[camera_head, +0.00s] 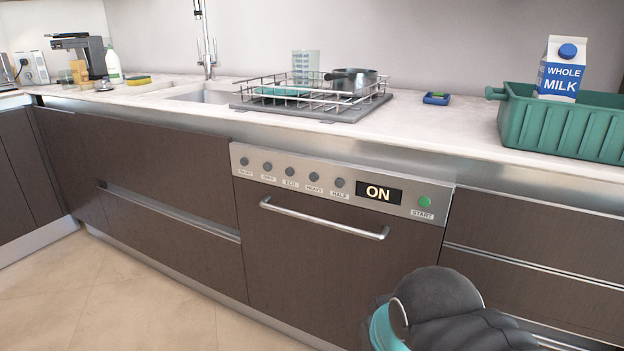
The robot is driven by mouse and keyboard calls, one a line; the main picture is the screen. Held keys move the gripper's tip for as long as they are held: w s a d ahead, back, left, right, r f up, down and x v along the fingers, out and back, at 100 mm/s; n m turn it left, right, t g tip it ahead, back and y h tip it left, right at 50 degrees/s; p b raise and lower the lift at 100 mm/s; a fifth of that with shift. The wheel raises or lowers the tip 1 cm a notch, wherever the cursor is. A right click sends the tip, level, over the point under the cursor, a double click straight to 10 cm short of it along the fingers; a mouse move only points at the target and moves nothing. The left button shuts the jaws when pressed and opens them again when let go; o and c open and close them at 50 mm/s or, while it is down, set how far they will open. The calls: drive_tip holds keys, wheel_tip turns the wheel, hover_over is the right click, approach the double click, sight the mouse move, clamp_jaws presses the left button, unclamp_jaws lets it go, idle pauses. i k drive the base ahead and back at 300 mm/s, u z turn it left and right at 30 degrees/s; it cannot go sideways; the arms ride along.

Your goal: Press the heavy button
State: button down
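The heavy button (313,176) is a small round grey button on the silver control panel (225,150) of the built-in dishwasher. The label HEAVY is below it. It is the fourth button from the left, between the one labelled ECO (290,171) and the one labelled HALF (340,182). A black display (378,193) to the right reads ON. A green START button (424,201) is at the panel's right end. Part of my dark arm with a teal band shows at the lower right, below and right of the panel. My gripper's fingers are not visible.
A horizontal bar handle (322,219) sticks out below the panel. The countertop (420,135) overhangs above, with a dish rack (306,95), a green crate (570,125) and a milk carton (560,70). The space before the panel is clear.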

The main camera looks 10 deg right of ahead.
sight(313, 177)
drive_tip(key=z, duration=0.85)
drive_tip(key=k, duration=0.6)
drive_tip(key=u, duration=1.3)
